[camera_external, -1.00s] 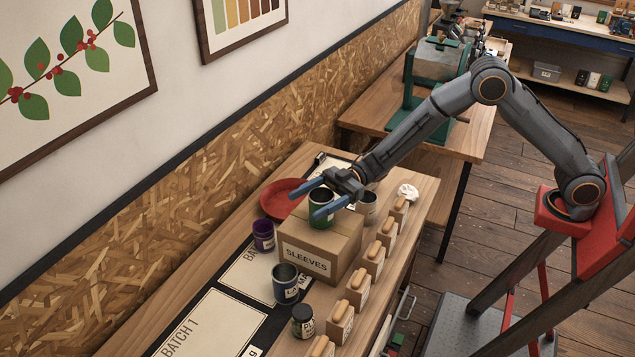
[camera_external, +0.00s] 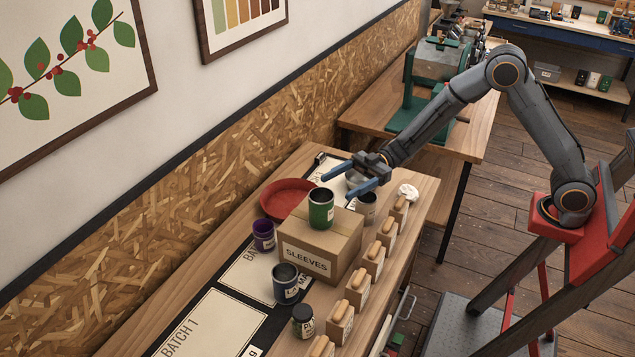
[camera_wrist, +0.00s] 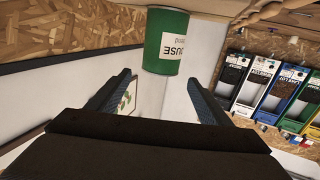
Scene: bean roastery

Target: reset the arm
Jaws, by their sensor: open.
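My gripper (camera_external: 350,180) is open and empty, above and behind the cardboard box marked SLEEVES (camera_external: 312,262). A green can (camera_external: 321,211) stands upright on top of that box, apart from the fingers. In the wrist view the green can (camera_wrist: 165,45) with a white label shows beyond the two spread fingers (camera_wrist: 160,92), with nothing between them. My arm reaches in from the right, bent at its elbow.
A red dish (camera_external: 284,200) lies behind the box. A purple can (camera_external: 263,235), a dark blue can (camera_external: 286,285) and a small dark jar (camera_external: 303,321) stand left and front. Several small wooden-handled blocks (camera_external: 357,288) line the table's right edge. A grey can (camera_external: 367,207) stands beside the box.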

